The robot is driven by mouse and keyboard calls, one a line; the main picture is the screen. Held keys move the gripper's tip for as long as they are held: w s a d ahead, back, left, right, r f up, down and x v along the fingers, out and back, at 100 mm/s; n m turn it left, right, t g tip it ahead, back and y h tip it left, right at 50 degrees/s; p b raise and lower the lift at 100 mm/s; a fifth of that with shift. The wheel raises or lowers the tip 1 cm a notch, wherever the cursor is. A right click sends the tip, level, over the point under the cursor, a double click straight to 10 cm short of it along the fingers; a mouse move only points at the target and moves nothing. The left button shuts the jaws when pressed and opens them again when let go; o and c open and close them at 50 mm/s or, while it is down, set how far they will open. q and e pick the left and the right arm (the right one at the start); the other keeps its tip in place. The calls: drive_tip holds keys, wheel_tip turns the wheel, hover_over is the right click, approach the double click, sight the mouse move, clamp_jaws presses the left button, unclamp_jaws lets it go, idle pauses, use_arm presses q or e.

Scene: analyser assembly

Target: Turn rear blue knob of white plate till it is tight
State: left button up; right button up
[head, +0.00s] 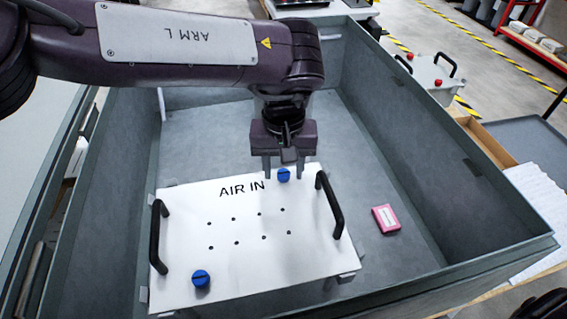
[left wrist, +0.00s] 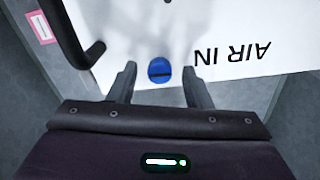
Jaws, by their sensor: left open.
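The white plate (head: 195,237), marked "AIR IN", lies in a grey box, with a black handle on its left side and another on its right. The rear blue knob (head: 283,175) is near the plate's back edge; it also shows in the left wrist view (left wrist: 159,70). A front blue knob (head: 201,278) sits near the front edge. My left gripper (head: 282,176) points down above the rear knob. In the left wrist view its fingers (left wrist: 158,85) are apart, with the knob between and slightly beyond them, not visibly touched. My right gripper is not in view.
The grey box walls (head: 400,170) surround the plate. A pink box (head: 386,218) lies on the box floor right of the plate. The right black handle (head: 329,205) stands close to the rear knob. The floor behind the plate is clear.

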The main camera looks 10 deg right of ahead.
use_arm(q)
drive_tip(key=shift+s, duration=0.1)
clamp_jaws()
drive_tip(key=shift+m, duration=0.3)
